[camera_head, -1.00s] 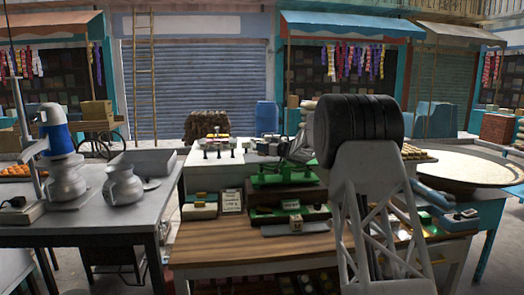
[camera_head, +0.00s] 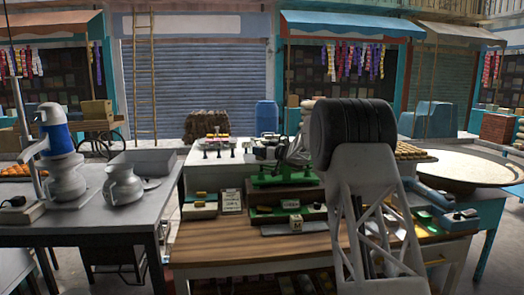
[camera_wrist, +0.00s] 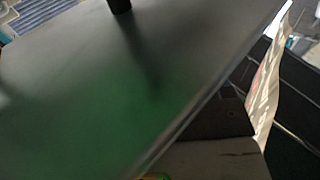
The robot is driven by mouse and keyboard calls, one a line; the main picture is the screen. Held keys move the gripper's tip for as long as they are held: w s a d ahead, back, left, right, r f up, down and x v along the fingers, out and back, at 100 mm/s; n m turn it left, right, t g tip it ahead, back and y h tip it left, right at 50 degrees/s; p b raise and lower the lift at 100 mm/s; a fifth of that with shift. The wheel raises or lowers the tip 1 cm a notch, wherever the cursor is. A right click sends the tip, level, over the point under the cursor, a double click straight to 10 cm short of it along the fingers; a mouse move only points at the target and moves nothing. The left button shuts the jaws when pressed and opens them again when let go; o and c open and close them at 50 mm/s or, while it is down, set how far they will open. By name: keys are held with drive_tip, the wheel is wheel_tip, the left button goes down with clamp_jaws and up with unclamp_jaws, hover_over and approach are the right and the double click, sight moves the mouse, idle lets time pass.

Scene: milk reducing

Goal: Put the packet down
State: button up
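I cannot pick out the packet with certainty. In the wrist view, a thin pale sheet-like thing with faint reddish marks (camera_wrist: 268,85) stands at the right edge of a large, blurred grey-green surface (camera_wrist: 90,80). I cannot tell whether it is the packet. In the head view, my arm's black joint and pale lattice link cover the right-centre of the bench. My gripper's fingertips are not clearly visible in either view, so I cannot see whether it holds anything.
A wooden bench (camera_head: 215,245) bears green trays (camera_head: 285,178) and a small sign (camera_head: 231,200). A grey table with metal pots (camera_head: 123,186) stands left. A wide round pan (camera_head: 470,172) is at the right. The bench's front left is clear.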

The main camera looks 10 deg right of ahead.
drive_tip(key=shift+r, duration=0.15)
drive_tip(key=shift+s+d, duration=0.3)
drive_tip(key=shift+d, duration=0.05)
drive_tip(key=v, duration=1.1)
drive_tip(key=shift+s+r, duration=0.1)
drive_tip(key=shift+r, duration=0.05)
idle(0.7)
